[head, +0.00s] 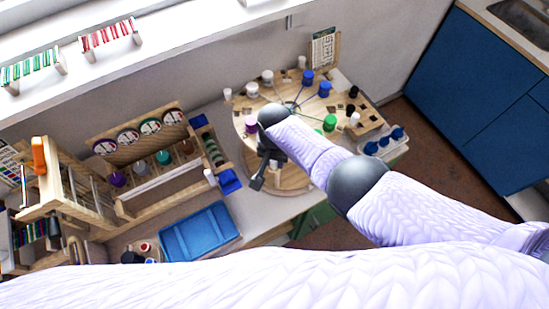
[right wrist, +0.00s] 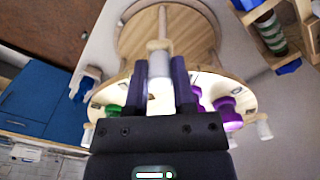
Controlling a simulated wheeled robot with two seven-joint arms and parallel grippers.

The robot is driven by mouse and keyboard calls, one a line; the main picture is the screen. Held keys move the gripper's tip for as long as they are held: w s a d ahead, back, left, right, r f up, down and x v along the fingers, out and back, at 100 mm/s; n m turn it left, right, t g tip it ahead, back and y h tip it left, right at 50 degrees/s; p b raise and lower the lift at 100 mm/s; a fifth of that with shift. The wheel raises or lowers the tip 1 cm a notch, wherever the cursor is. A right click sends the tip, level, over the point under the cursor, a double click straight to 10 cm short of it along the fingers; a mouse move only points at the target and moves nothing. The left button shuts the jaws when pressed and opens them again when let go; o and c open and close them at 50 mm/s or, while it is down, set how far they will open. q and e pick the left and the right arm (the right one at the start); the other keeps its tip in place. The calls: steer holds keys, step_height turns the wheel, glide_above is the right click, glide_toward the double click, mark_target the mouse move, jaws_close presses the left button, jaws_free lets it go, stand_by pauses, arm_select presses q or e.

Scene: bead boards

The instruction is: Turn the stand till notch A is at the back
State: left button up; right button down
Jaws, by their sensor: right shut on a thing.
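The stand (head: 295,178) is a round wooden turntable on the table. Its upper disc carries white, blue, green and purple bobbins, with dark cords running out from its middle. It also shows in the right wrist view (right wrist: 205,30), with a purple bobbin (right wrist: 228,112) and a green bobbin (right wrist: 112,110) near my gripper. My right gripper (head: 258,181) is at the stand's near left edge. In the right wrist view, its two dark fingers (right wrist: 160,66) are shut on a pale peg (right wrist: 159,88). I cannot make out the letter of any notch. My left gripper is out of view.
A blue tray (head: 200,232) lies left of the stand. A wooden rack with spools (head: 140,135) stands behind it. A card holder (head: 324,48) stands at the back, and blue cups (head: 384,141) stand at right. My right arm covers part of the stand.

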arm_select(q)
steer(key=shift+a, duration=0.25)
arm_select(e)
steer(key=shift+w+a+r, duration=0.1)
steer(key=shift+w+a, duration=0.05)
steer(key=shift+a, duration=0.1)
steer(key=shift+m, duration=0.3)
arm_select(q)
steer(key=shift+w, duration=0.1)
arm_select(e)
steer(key=shift+c, duration=2.2)
jaws_free()
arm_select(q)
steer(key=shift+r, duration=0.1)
arm_select(e)
step_height(320, 180, up, 9)
steer(key=p, duration=0.5)
steer(key=shift+r, duration=0.1)
steer(key=shift+r+p, duration=0.3)
steer(key=shift+r, duration=0.05)
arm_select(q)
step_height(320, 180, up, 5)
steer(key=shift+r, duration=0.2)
